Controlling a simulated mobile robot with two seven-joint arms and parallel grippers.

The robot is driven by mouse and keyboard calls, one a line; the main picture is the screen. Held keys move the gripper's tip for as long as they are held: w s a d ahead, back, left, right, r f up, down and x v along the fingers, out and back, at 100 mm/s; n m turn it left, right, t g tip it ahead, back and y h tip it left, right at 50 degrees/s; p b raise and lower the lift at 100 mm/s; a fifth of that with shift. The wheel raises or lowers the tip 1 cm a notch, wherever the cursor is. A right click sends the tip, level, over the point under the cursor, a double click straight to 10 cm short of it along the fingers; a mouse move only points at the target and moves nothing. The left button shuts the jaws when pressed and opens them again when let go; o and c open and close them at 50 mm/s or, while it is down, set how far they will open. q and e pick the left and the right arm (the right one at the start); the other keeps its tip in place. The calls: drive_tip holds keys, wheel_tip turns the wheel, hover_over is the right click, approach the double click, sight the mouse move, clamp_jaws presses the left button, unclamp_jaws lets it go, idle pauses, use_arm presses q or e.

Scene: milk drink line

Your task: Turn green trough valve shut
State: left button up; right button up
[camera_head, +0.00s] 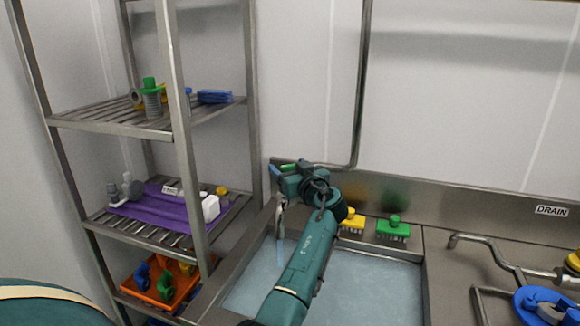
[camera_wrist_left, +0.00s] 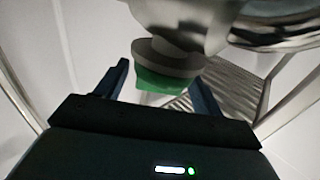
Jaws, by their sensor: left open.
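The green valve handle (camera_head: 289,167) shows as a small green strip at the back left of the water-filled trough (camera_head: 370,283), mostly hidden by my left gripper (camera_head: 281,170). In the left wrist view the green handle (camera_wrist_left: 163,83) sits under a grey round collar, between the two open fingers of my left gripper (camera_wrist_left: 160,85). I see space on both sides of it, and cannot tell if a finger touches it. Below the valve a metal spout (camera_head: 280,217) points down, with a pale blue stream (camera_head: 281,250) under it. My right gripper is not in view.
A yellow brush (camera_head: 352,220) and a green brush (camera_head: 393,229) stand on the trough's back ledge. A metal shelf rack (camera_head: 150,130) with parts stands on the left. On the right are a bent pipe (camera_head: 490,245) and a blue bowl (camera_head: 525,306) of parts.

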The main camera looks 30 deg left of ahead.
use_arm(q)
drive_tip(key=c, duration=1)
